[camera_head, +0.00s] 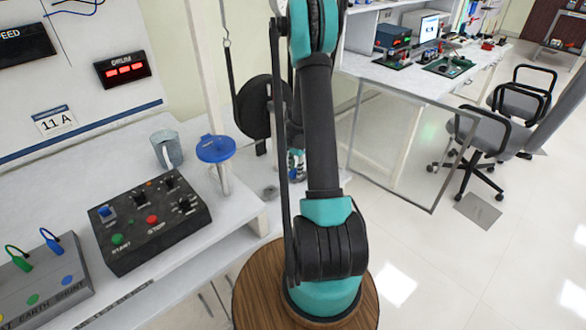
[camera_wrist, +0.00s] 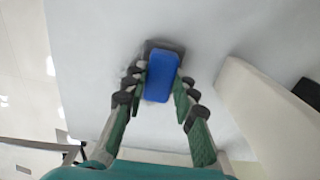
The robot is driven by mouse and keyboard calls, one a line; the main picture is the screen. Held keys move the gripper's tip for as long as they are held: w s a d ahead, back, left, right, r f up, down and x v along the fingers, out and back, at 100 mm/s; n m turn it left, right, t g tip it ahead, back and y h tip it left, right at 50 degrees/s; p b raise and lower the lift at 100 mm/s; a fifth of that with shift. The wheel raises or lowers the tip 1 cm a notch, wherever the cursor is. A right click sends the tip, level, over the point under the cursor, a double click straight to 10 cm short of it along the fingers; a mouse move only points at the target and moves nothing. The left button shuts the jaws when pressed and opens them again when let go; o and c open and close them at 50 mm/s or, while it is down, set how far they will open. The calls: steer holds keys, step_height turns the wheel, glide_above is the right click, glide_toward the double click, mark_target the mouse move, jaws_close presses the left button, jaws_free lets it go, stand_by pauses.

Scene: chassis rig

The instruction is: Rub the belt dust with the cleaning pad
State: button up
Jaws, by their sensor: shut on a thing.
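The cleaning pad is a blue block (camera_wrist: 161,84) in the wrist view. It sits between the fingers of my gripper (camera_wrist: 161,75), which is shut on it. A dark grey part shows at the pad's far end. The pad is over a pale grey surface (camera_wrist: 100,40); I cannot tell whether it touches it. Dark smudges lie beside the left fingertip, but I cannot tell whether they are dust. In the head view, a black belt (camera_head: 231,75) hangs from a hook beside a black drum (camera_head: 252,106). My arm hides part of the drum; belt dust is not clear there.
A wooden round stool-like top (camera_head: 252,290) is under my arm. Chairs (camera_head: 490,130) and open floor are at right.

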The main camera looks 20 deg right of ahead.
steer(key=shift+s+d+f, duration=0.1)
steer(key=shift+s+d, duration=0.25)
steer(key=shift+s, duration=0.5)
steer(key=shift+s+d+f, duration=0.1)
steer(key=shift+s+d, duration=0.2)
steer(key=shift+s, duration=0.5)
